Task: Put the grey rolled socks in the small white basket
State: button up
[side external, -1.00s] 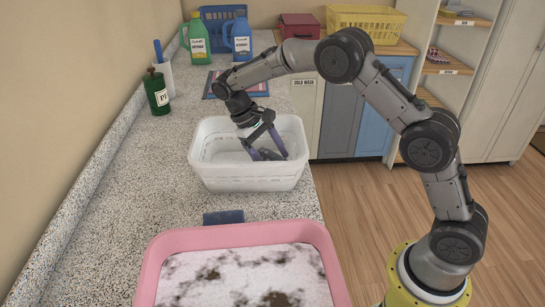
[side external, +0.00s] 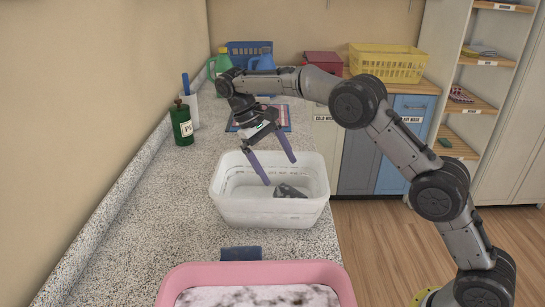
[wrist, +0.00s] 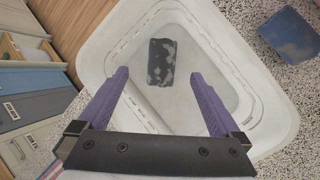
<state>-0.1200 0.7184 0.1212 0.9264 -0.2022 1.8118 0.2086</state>
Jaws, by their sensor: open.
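The grey rolled socks (side external: 290,191), dark with lighter patches, lie on the floor of the small white basket (side external: 268,213). In the wrist view the socks (wrist: 160,62) lie inside the white basket (wrist: 262,128), clear of its walls. My gripper (side external: 279,171) is open and empty. Its purple fingers hang over the basket, with the tips around rim height and apart from the socks. In the wrist view my gripper's spread fingers (wrist: 160,76) frame the socks from above, and nothing is between them.
A blue sponge-like block (side external: 241,253) lies between the basket and a pink tub (side external: 335,275). A dark green bottle (side external: 182,124) stands near the wall. The counter left of the basket is clear.

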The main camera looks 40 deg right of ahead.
jog(key=s+d+r+t+y, duration=0.15)
jog(key=s+r+t, duration=0.35)
jog(key=s+r, duration=0.75)
jog(key=s+f+t, duration=0.2)
jog(key=s+f, duration=0.1)
jog(key=s, duration=0.6)
jog(key=s+f+n+t+y, duration=0.1)
jog(key=s+f+t, duration=0.2)
jog(key=s, duration=0.7)
jog(key=shift+f, duration=0.55)
